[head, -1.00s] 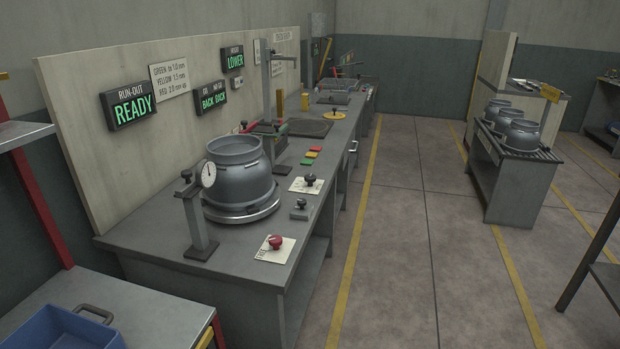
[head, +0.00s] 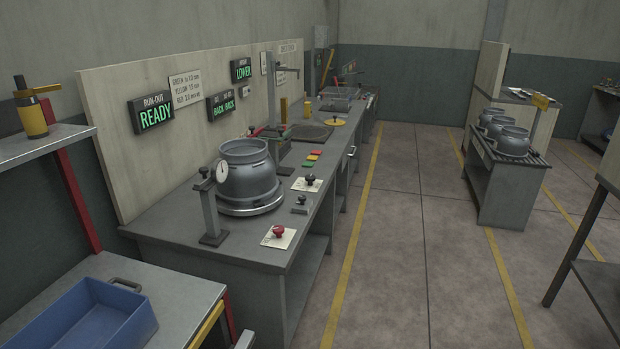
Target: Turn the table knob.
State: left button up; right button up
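A red knob (head: 278,231) sits on a white card near the front edge of the grey bench. A black knob (head: 310,180) sits on another white card farther along the bench. Which of them is the table knob I cannot tell. A grey metal cylinder (head: 247,175) with an open neck stands upright on a round turntable (head: 252,208). A dial gauge (head: 222,170) on a post stands at the cylinder's left side. Neither of my grippers shows in the head view.
The bench (head: 180,222) runs away along the wall. Signs read READY (head: 155,115), BACK BACK and LOWER. A blue bin (head: 90,320) lies on a cart at the lower left. More cylinders stand on a rack (head: 505,190) at the right. The floor between is clear.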

aim_at(310, 178)
jog(key=i+l+u, duration=0.15)
jog(key=i, duration=0.25)
jog(key=i+l+u, duration=0.15)
jog(key=i, duration=0.25)
jog(key=i+l+u, duration=0.1)
jog(key=i+l, duration=0.25)
